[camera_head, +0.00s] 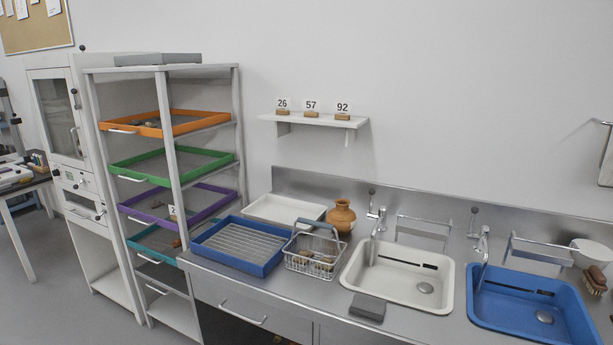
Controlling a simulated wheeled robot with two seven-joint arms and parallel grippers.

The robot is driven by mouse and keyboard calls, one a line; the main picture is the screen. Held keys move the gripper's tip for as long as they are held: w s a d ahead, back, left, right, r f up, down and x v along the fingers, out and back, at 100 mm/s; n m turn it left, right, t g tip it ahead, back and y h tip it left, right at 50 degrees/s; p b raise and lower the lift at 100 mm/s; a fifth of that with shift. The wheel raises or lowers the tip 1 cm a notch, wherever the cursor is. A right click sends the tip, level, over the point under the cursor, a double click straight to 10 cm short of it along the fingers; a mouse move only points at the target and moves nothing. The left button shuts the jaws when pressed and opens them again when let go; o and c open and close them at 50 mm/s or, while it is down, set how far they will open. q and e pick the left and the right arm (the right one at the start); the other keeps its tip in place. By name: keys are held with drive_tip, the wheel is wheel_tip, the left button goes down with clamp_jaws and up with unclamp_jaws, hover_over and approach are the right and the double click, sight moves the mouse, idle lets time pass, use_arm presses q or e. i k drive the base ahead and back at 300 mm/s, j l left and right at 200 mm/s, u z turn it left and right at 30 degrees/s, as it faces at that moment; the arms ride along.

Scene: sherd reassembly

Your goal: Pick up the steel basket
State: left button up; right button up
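The steel basket (312,256) stands upright on the steel counter in the camera_head view, between the blue rack tray and the white sink. It is a wire basket with a raised handle that has a grey grip (317,223). Neither of my grippers shows in this view.
A blue tray with a wire rack (277,262) is close on the basket's left. A brown pot (341,217) and a white tray (252,212) are behind it. The white sink (349,286) and a grey block (367,307) are to its right. The blue sink (478,310) is farther right.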

sight(324, 235)
drive_tip(key=z, duration=1.35)
drive_tip(key=i+l, duration=0.1)
drive_tip(key=i, duration=0.4)
drive_tip(key=i+u, duration=0.2)
drive_tip(key=u, duration=0.2)
drive_tip(key=i+l+u, duration=0.15)
drive_tip(key=u, duration=0.25)
drive_tip(key=i+l+u, duration=0.15)
drive_tip(key=u, duration=0.25)
drive_tip(key=i+u, duration=0.1)
drive_tip(key=u, duration=0.3)
